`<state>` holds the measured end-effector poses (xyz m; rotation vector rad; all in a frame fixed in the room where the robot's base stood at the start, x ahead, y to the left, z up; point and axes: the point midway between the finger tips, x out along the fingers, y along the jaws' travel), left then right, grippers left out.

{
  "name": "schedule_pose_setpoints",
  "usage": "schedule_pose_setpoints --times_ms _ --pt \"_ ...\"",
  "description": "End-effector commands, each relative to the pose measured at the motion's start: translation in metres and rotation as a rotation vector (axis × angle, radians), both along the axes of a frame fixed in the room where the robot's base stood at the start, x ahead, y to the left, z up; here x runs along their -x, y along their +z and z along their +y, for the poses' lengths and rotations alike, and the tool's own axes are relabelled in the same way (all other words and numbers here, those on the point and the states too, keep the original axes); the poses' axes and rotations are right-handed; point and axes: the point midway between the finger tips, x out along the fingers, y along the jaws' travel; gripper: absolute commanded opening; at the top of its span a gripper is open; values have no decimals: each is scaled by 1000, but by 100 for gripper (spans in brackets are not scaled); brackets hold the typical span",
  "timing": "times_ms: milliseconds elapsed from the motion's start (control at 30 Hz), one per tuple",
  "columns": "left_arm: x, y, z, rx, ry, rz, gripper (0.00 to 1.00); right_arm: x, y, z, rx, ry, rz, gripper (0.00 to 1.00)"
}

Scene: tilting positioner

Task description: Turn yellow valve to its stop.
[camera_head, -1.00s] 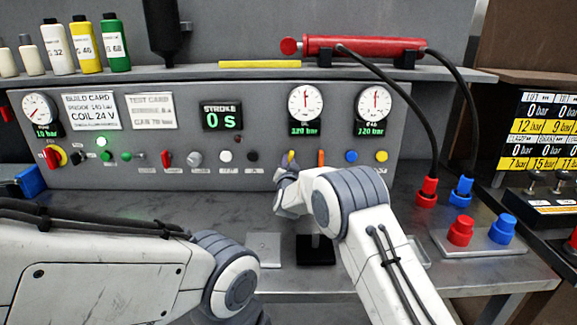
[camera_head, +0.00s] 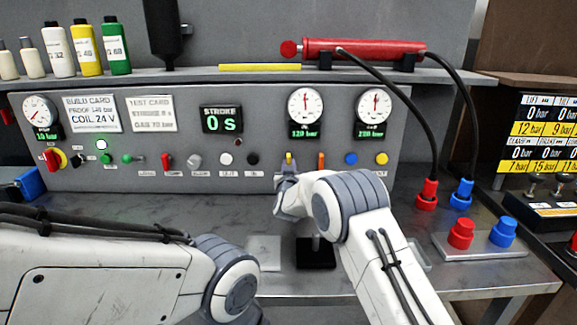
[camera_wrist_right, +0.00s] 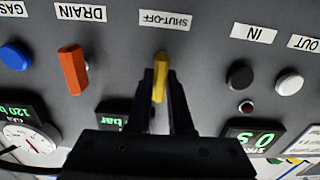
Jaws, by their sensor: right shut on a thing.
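The yellow valve (camera_wrist_right: 160,78) is a narrow lever handle under the SHUT-OFF label in the right wrist view. It stands nearly upright in that picture. In the head view its yellow top (camera_head: 289,158) shows on the grey panel, just above my right gripper (camera_head: 289,174). In the wrist view the two dark fingers of my right gripper (camera_wrist_right: 160,92) are on either side of the handle, shut on it. My right wrist hides the lower part of the valve in the head view. My left arm shows at the lower left, but its gripper is out of view.
An orange DRAIN handle (camera_wrist_right: 73,70) is beside the valve, with a blue button (camera_head: 351,158) and a yellow button (camera_head: 381,158) further right. Black and white IN and OUT buttons are on the other side. The display (camera_head: 221,119) reads 0 s.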

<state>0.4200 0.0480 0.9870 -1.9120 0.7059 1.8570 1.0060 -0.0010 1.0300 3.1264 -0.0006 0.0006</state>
Motion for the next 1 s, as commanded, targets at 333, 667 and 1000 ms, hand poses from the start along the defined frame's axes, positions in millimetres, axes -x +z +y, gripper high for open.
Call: schedule_pose_setpoints --times_ms 333,667,1000 --pt "0 0 0 0 0 0 50 0 -3 0 3 2 5 49" --pt "0 0 0 0 0 0 50 1 -1 0 1 1 2 49" --pt "0 -10 0 0 0 0 50 39 -2 1 1 2 3 49"
